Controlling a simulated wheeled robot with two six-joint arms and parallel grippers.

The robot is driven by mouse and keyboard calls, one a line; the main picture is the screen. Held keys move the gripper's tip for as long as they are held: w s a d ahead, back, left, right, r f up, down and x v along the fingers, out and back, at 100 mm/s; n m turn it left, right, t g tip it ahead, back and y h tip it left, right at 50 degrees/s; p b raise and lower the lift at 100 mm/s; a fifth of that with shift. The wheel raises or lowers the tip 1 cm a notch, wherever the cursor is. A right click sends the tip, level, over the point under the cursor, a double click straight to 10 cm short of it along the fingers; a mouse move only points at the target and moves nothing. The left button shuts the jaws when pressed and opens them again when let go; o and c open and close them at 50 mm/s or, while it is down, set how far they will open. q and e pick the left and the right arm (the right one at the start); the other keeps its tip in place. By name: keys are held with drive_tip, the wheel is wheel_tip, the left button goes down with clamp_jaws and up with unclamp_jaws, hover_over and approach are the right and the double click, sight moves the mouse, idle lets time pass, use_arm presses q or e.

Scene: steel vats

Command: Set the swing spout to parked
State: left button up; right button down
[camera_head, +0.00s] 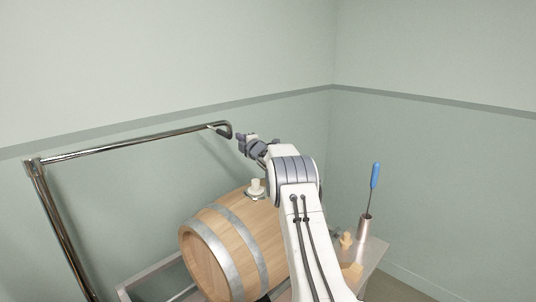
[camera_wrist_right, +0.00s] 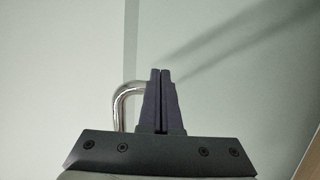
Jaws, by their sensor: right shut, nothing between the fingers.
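The swing spout (camera_head: 130,144) is a long polished steel arm on an upright post (camera_head: 62,228) at the left of the head view. It reaches right over the barrel and its tip bends down. My left gripper is not in view.
A wooden barrel (camera_head: 207,246) with steel hoops lies below the spout, a pale bung (camera_head: 256,187) on its top. At right, a metal cup (camera_head: 364,226) holds a blue-handled tool (camera_head: 375,176), with small wooden pieces (camera_head: 352,271) nearby. Walls stand behind; the air above is clear.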

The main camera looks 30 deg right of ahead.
drive_tip(key=s+d+b, duration=0.4)
drive_tip(key=s, duration=0.5)
drive_tip(key=s+a+f+m+g, duration=0.15)
drive_tip(key=a+m+g, duration=0.3)
drive_tip(key=a, duration=1.55)
drive_tip(key=s+a+f+m+g+y, duration=0.1)
drive_tip(key=s+a+f+g, duration=0.15)
drive_tip(key=s+a, duration=0.35)
drive_tip(key=s+a+f+m+g+y, duration=0.1)
drive_tip(key=s+a+f+m, duration=0.2)
drive_tip(key=a, duration=0.6)
drive_tip(key=s+a+f+g+y, duration=0.1)
drive_tip(key=s+a+f+g, duration=0.2)
drive_tip(key=s, duration=0.5)
drive_tip(key=s+a+f+g, duration=0.1)
drive_tip(key=s+a+f, duration=0.1)
drive_tip(key=s+a, duration=0.55)
drive_tip(key=s+f+g, duration=0.2)
drive_tip(key=s+g, duration=0.1)
drive_tip(key=s, duration=0.9)
drive_tip(key=s+f+m+g, duration=0.1)
drive_tip(key=s+f+g, duration=0.2)
drive_tip(key=s, duration=1)
drive_tip(key=shift+d, duration=0.15)
